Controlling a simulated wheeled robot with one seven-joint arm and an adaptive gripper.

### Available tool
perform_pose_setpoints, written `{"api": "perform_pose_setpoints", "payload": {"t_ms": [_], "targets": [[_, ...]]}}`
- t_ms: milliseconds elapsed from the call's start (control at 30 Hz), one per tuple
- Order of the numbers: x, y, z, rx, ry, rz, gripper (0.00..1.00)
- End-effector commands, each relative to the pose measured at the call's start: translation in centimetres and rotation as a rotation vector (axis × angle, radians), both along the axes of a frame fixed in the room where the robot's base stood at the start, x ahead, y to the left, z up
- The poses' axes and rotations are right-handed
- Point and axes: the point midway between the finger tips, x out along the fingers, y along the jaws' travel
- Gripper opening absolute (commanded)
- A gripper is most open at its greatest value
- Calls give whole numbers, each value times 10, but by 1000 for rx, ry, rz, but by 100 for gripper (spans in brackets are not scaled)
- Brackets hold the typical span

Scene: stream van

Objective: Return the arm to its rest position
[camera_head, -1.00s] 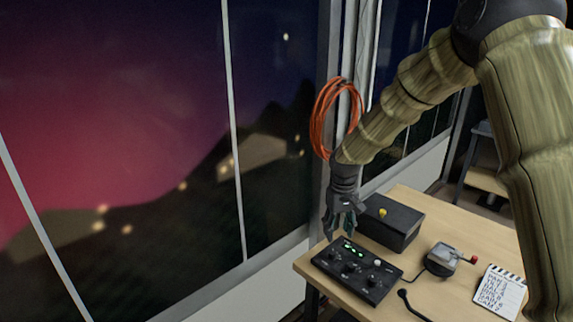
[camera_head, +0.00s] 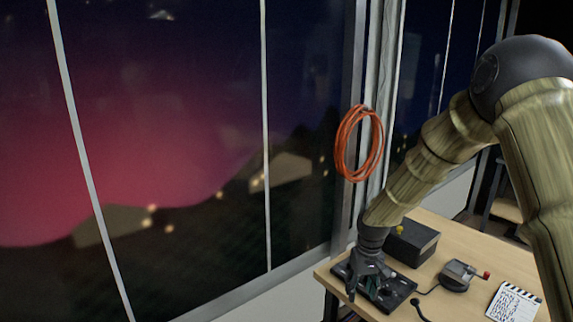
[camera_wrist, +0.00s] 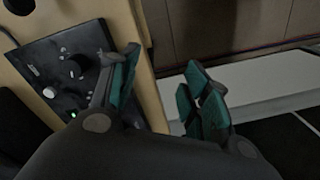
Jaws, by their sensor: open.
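My gripper (camera_head: 366,284) hangs at the end of my arm at the left part of the wooden table, in front of and partly over the black control panel (camera_head: 398,293). In the wrist view, its teal-padded fingers (camera_wrist: 165,95) are spread apart with nothing between them. The panel (camera_wrist: 62,62) with its knobs lies to the left there, by the table's edge. Whether my gripper touches the panel cannot be told.
A black box (camera_head: 414,243) with a yellow knob stands behind the panel. An orange cable coil (camera_head: 359,143) hangs beside the large window.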

Motion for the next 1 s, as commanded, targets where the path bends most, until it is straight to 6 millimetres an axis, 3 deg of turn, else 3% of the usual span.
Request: {"api": "perform_pose_setpoints", "payload": {"t_ms": [200,367,500,700,833,1000], "targets": [[-38,7,-63,24,10,-11,47],[-91,15,-131,48,20,-30,47],[-150,18,-187,62,22,-57,47],[-247,18,-250,63,24,-101,47],[-317,12,-278,46,24,-130,47],[-397,2,-293,12,17,-159,47]]}}
